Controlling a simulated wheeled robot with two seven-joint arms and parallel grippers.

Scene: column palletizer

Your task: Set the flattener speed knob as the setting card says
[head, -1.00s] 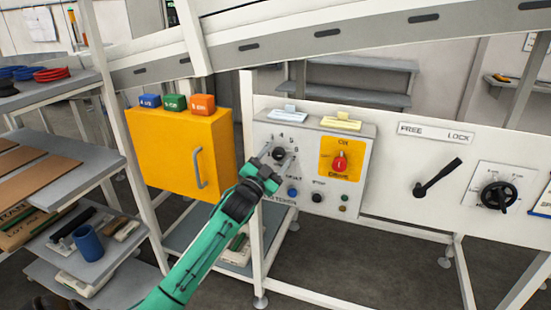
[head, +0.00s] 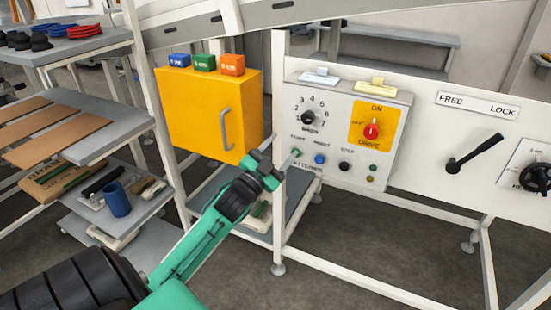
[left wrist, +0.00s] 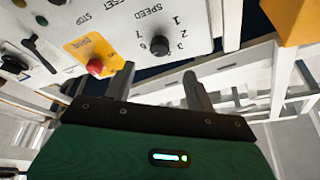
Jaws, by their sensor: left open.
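The black speed knob (head: 308,117) sits on the upper left of the grey control panel (head: 345,112), inside an arc of printed numbers. It also shows upside down in the left wrist view (left wrist: 159,45); I cannot tell which number it points at. My left gripper (head: 274,157) is open and empty, below and left of the knob and apart from it. In the left wrist view its two fingers (left wrist: 160,82) point toward the knob. A white card (head: 319,76) and a yellow card (head: 377,85) stand on top of the panel; their writing is unreadable. My right gripper is out of view.
The red drive switch (head: 371,131) is right of the knob; small buttons lie below. A yellow cabinet (head: 205,115) stands left of the panel, with a white frame post (head: 280,190) between. A black lever (head: 473,152) is further right.

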